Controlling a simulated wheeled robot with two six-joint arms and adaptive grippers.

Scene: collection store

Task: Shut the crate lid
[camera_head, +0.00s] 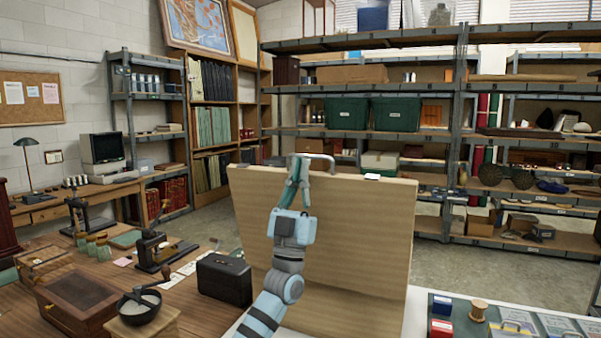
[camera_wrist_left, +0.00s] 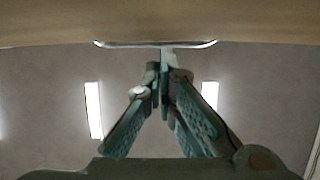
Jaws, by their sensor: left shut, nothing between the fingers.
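The crate lid (camera_head: 365,240) is a large pale wooden panel that stands raised, close to upright, in the middle of the head view. A metal handle (camera_head: 322,158) sits on its top edge; it also shows in the left wrist view (camera_wrist_left: 110,43), under the lid's edge (camera_wrist_left: 160,22). My left gripper (camera_head: 299,165) is shut and empty, in front of the lid at its top edge, with its fingertips close to the handle. I cannot tell whether they touch it. The crate body is mostly hidden behind my arm and below the picture. My right gripper is not in view.
A wooden table at the left holds a black box (camera_head: 224,279), a mortar-like bowl (camera_head: 139,305), a wooden case (camera_head: 78,298) and black hand presses (camera_head: 158,252). A light surface at the lower right holds a thread spool (camera_head: 478,310) and small boxes. Metal shelves (camera_head: 365,88) stand behind.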

